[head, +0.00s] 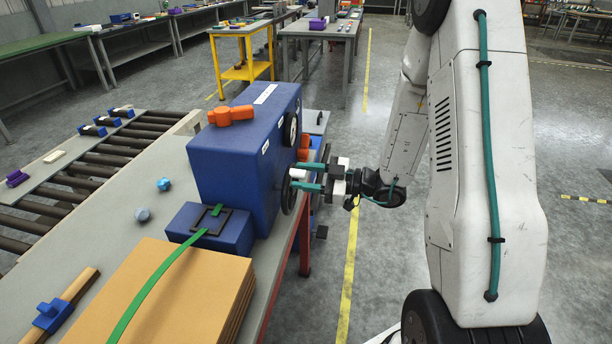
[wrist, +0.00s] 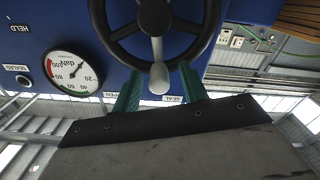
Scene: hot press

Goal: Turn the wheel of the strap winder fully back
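The strap winder is a blue box (head: 235,150) on the bench, with a green strap (head: 165,280) running from its lower block over a stack of cardboard. Its black spoked wheel (head: 287,196) is on the side facing my arm; the wheel also shows in the wrist view (wrist: 118,32). A pale grey handle (wrist: 158,78) sticks out from the wheel. My gripper (head: 298,178) is at the wheel with its teal fingers pointing at it. In the wrist view my gripper (wrist: 160,88) is open, with the handle between the fingers and gaps on both sides.
A round gauge (wrist: 72,72) sits beside the wheel on the blue panel, with its needle near the 20 side. An orange part (head: 231,115) lies on top of the box. A roller conveyor (head: 100,165) is at left.

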